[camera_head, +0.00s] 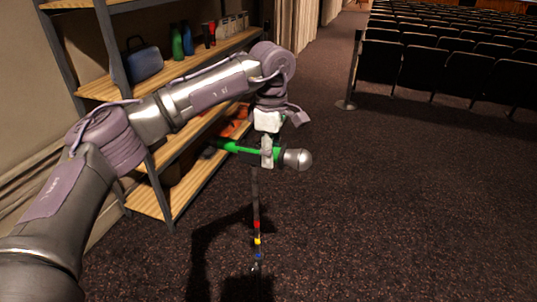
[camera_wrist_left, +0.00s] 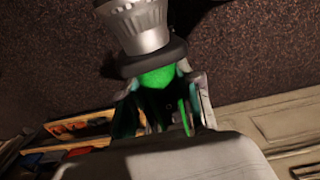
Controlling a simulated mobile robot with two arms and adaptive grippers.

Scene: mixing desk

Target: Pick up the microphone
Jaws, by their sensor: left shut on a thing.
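The microphone (camera_head: 297,159) has a silver head, a dark collar and a green handle. It lies roughly level in the head view, with its head to the right. My left gripper (camera_head: 266,158) reaches down from above and is shut on the handle just behind the collar. In the left wrist view the microphone (camera_wrist_left: 145,28) points up the picture, and its green body sits between the fingers of the left gripper (camera_wrist_left: 163,108). A thin dark stand (camera_head: 256,205) with coloured bands stands below the gripper. Whether the microphone touches it is hidden. My right gripper is not in view.
A wooden shelf unit (camera_head: 170,189) with bottles and a blue case (camera_head: 143,61) stands close at the left, behind my arm. Rows of dark seats (camera_head: 465,72) and a post (camera_head: 352,75) are at the back right. The carpet at right is clear.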

